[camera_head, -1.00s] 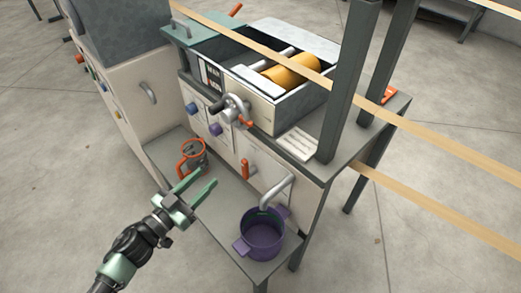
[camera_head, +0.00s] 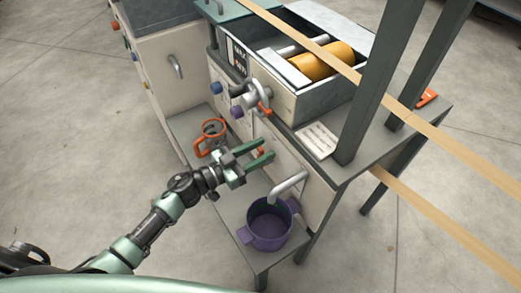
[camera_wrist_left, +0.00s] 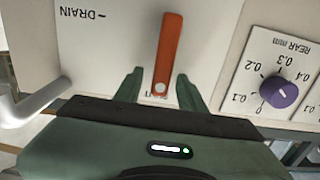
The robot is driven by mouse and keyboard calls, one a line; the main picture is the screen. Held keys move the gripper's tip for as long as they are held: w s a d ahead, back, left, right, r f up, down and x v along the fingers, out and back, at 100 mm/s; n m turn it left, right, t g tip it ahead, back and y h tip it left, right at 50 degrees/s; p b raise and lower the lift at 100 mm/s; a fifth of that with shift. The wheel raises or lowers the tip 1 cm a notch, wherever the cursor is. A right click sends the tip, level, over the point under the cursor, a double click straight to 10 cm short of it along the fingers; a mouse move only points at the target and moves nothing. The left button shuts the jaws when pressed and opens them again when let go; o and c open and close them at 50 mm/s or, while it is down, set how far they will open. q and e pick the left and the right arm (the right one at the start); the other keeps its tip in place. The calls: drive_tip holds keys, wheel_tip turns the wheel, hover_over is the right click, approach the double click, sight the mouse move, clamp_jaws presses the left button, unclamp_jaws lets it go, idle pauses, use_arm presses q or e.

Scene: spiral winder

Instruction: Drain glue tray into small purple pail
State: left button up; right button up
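My left gripper (camera_head: 267,150) is open at the front panel, by the orange drain lever (camera_head: 260,151), which it mostly hides in the head view. In the left wrist view the lever (camera_wrist_left: 168,50) lies between the two green fingers, with a gap on each side. An upside-down "DRAIN" label is beside it. The small purple pail (camera_head: 271,239) stands on the low shelf under the bent grey spout (camera_head: 290,186). Its inside looks empty. The glue tray (camera_head: 312,108) is the grey box above, with a yellow-orange roller (camera_head: 322,62). My right gripper is not in view.
A hand crank (camera_head: 250,97) and a purple knob (camera_wrist_left: 278,91) are on the panel.

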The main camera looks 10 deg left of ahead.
use_arm(q)
clamp_jaws()
idle(1.4)
